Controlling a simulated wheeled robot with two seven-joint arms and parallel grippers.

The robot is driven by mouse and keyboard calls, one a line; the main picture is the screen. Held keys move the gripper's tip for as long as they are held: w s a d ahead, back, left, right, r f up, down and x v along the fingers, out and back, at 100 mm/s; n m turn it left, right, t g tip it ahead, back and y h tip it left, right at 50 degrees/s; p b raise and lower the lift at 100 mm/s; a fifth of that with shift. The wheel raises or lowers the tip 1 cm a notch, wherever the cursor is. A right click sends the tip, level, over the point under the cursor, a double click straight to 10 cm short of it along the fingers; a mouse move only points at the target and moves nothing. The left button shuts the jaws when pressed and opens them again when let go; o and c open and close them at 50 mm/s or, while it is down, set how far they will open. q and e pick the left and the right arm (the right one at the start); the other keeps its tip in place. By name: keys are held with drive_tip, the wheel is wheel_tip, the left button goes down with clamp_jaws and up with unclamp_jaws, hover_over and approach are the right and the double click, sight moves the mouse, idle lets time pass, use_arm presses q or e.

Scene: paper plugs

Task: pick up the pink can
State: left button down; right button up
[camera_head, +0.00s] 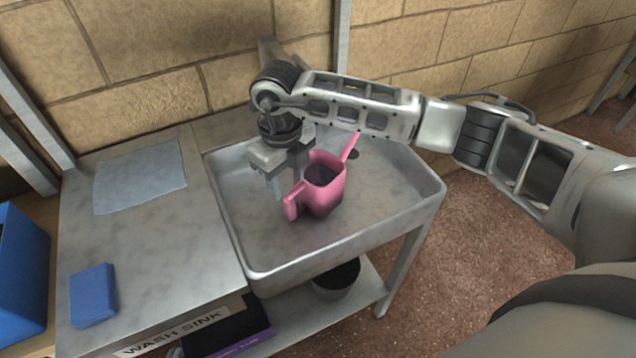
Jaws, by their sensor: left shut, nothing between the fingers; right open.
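The pink can (325,192) looks like a small watering can with an open top. It stands upright in the metal sink basin (390,205). A thin spout-like part points up to the right, and a thick looped part sticks out at its lower left. My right gripper (287,190) comes in from the right, points down and is open. Its fingers are at the can's left side, close to its rim and the looped part. I cannot tell whether they touch the can, and they hide part of its left side. My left gripper is not in view.
Left of the basin, a counter (165,245) holds a light blue cloth (140,177) and a blue sponge-like block (93,295). A blue bin (20,280) stands at the far left. A dark pot (337,279) sits on the shelf below. A brick wall (150,70) closes the back.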

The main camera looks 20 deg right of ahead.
sight(290, 209)
wheel_tip(290, 209, down, 5)
drive_tip(key=shift+r+b, duration=0.2)
drive_tip(key=shift+b, duration=0.55)
wheel_tip(290, 209, down, 5)
drive_tip(key=b, duration=0.3)
drive_tip(key=shift+f+b, duration=0.1)
drive_tip(key=shift+b, duration=0.25)
drive_tip(key=shift+f, duration=0.1)
use_arm(q)
drive_tip(key=shift+w+d+f, duration=0.1)
drive_tip(key=shift+d+f, duration=0.15)
drive_tip(key=shift+f, duration=0.35)
drive_tip(key=shift+w+d+f, duration=0.1)
drive_tip(key=shift+d+f, duration=0.1)
drive_tip(key=shift+f, duration=0.35)
use_arm(e)
clamp_jaws()
